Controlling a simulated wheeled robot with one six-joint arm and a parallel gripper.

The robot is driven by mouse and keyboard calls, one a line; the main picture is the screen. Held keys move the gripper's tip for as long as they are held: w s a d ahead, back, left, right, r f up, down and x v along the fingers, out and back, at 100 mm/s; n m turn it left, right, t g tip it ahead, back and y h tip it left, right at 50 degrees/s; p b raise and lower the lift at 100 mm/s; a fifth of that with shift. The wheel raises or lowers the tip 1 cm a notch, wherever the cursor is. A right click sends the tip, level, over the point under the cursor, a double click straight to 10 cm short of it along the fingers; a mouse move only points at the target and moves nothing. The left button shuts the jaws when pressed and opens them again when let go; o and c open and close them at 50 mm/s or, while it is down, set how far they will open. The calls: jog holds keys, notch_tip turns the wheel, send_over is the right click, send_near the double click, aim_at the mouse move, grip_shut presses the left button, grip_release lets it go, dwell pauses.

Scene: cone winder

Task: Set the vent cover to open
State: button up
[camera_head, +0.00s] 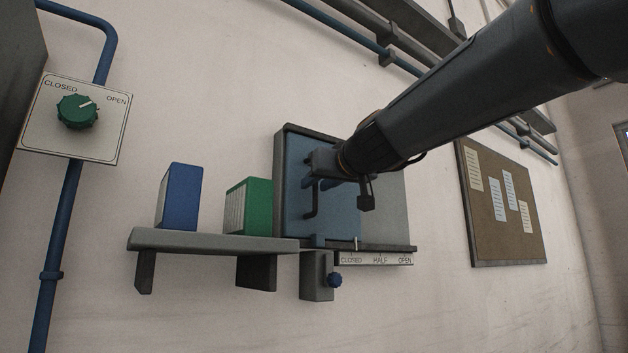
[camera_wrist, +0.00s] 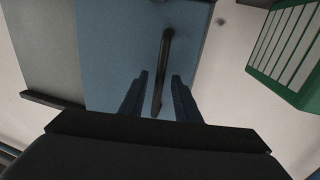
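The vent cover is a blue sliding panel (camera_head: 345,212) filling the left part of a dark wall frame (camera_head: 278,165); a grey area (camera_head: 392,205) shows to its right. A scale strip (camera_head: 378,260) below reads CLOSED, HALF, OPEN, and a pale tick (camera_head: 356,243) stands above CLOSED. The panel has a dark upright bar handle (camera_head: 315,202). My gripper (camera_head: 322,178) is at the handle. In the wrist view, my gripper (camera_wrist: 160,76) is open, one finger each side of the handle (camera_wrist: 164,60), with gaps visible; the blue panel (camera_wrist: 110,45) lies behind.
A grey shelf (camera_head: 210,242) left of the frame holds a blue binder (camera_head: 182,196) and a green binder (camera_head: 258,205). A green dial (camera_head: 77,111) hangs far left, a noticeboard (camera_head: 500,235) right.

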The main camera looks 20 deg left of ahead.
jog(key=shift+x, duration=0.95)
jog(key=shift+c, duration=0.2)
jog(key=shift+d, duration=0.1)
grip_shut()
